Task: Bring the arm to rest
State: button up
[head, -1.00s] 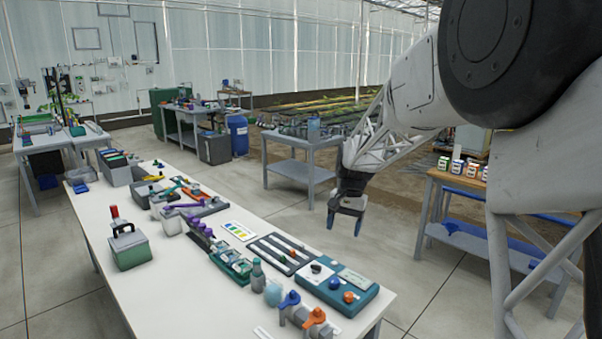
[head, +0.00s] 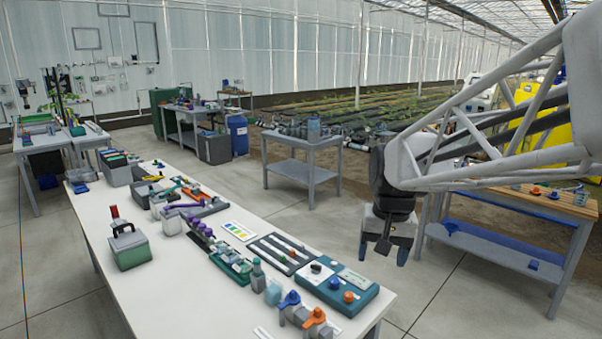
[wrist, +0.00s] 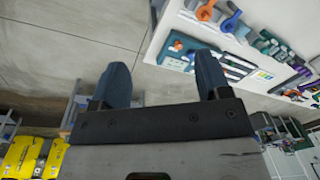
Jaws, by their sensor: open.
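My gripper (head: 383,250) hangs below my arm in the head view, to the right of the white workbench and over the floor. Its fingers point down. In the wrist view, the two blue fingers of my gripper (wrist: 160,82) stand apart with nothing between them. The gripper is open and empty, clear of the white workbench (head: 170,285). My lattice arm link covers part of the wooden-topped table at the right.
The white workbench carries a teal control box (head: 340,287), blue and orange valves (head: 302,312) and a green case (head: 129,248). A grey cart (head: 303,170) stands behind. A wooden-topped table (head: 550,205) is at right. Open floor lies between bench and table.

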jog(key=s+d+f+n+t, duration=0.1)
jog(key=s+f, duration=0.1)
jog(key=s, duration=0.8)
jog(key=s+d+f+n+t+h, duration=0.1)
jog(key=s, duration=0.9)
jog(key=shift+s+d+f, duration=0.2)
jog(key=shift+s+f, duration=0.1)
jog(key=shift+f, duration=0.05)
